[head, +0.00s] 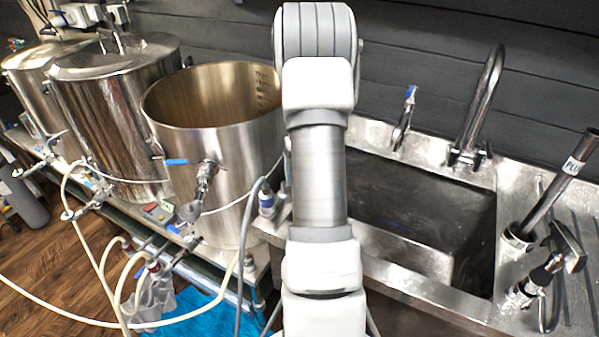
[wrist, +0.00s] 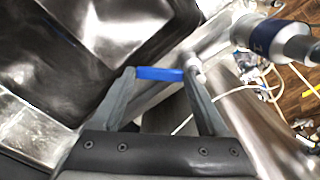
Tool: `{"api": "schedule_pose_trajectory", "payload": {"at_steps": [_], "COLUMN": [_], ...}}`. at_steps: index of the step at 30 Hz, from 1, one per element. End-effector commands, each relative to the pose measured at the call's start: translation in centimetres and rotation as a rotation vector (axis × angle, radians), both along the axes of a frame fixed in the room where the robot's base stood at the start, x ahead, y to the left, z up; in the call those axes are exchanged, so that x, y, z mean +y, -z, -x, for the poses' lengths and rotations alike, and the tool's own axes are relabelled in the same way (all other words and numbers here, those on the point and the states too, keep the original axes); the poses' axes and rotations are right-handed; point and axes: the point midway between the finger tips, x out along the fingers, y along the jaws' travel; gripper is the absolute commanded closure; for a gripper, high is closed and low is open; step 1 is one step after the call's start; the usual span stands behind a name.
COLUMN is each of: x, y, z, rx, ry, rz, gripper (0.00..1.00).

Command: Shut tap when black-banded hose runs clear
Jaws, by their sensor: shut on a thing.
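In the wrist view, the two fingers of my gripper (wrist: 160,75) are closed on a blue tap lever (wrist: 158,74). The lever sits at a metal fitting by its right end. My arm crosses the middle of the head view, and my gripper and this lever cannot be seen there. Several cream hoses (head: 88,252) loop below the kettles at the left of the head view, and a grey hose (head: 243,262) hangs beside them. I cannot make out a black band on any hose, nor what runs through them.
An open steel kettle (head: 225,125) with another blue lever (head: 176,162) stands left of my arm. A sink (head: 420,205) with a curved faucet (head: 482,105) is at the right. A small bottle (head: 266,199) stands by the bench edge. Wooden floor (head: 45,255) shows at lower left.

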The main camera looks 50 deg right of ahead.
Motion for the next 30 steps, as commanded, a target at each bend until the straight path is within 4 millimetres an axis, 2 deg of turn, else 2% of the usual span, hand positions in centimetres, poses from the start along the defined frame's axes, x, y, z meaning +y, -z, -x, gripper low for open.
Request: {"api": "schedule_pose_trajectory", "payload": {"at_steps": [18, 30], "x": [2.0, 2.9], "y": [-0.2, -0.1], "z": [1.9, 2.3], "rx": [-0.002, -0.003], "ry": [0.555, 0.755], "rz": [0.003, 0.002], "gripper": [1.0, 1.0]}}
